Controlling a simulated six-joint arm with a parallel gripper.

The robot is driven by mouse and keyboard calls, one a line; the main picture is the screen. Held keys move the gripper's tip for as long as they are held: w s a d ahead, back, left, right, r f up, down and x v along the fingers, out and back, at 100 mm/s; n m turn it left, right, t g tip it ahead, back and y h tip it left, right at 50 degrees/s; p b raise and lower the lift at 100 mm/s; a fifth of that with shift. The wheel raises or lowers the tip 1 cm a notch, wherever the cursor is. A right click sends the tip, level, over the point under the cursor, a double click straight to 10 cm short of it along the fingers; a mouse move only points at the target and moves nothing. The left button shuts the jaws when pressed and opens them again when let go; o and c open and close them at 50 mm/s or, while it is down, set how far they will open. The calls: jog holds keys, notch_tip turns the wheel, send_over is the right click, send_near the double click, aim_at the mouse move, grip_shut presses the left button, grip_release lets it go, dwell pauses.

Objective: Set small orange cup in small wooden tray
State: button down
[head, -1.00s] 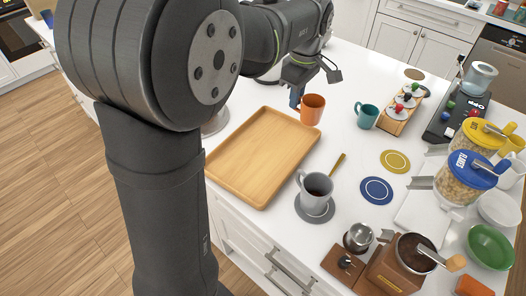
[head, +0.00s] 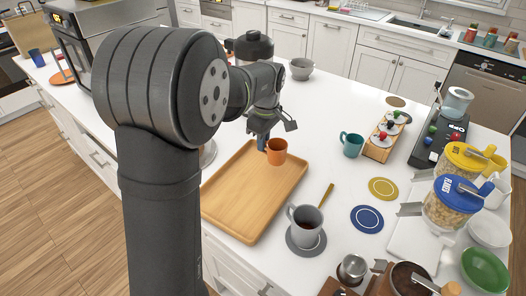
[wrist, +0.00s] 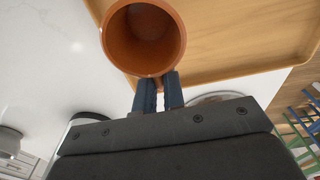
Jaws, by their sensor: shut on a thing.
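The small orange cup (head: 276,152) is upright in my gripper (head: 263,143), at the far right part of the wooden tray (head: 235,225). The cup overlaps the end of the wooden tray (wrist: 235,40) there. I cannot tell whether the cup's base touches the tray floor or hangs just above it. The rest of the tray is empty.
A grey mug (head: 305,226) on a dark coaster stands right of the tray, with a wooden-handled spoon (head: 326,195) nearby. A teal mug (head: 352,145) and a wooden rack (head: 380,150) stand further right. Blue (head: 367,219) and yellow (head: 383,189) coasters lie flat.

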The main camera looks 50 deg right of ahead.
jog(key=shift+f, duration=2)
jog(key=shift+f, duration=0.15)
jog(key=c, duration=1.5)
grip_release()
jog(key=r, duration=1.2)
jog(key=shift+s+r, duration=0.2)
jog(key=shift+s, duration=0.2)
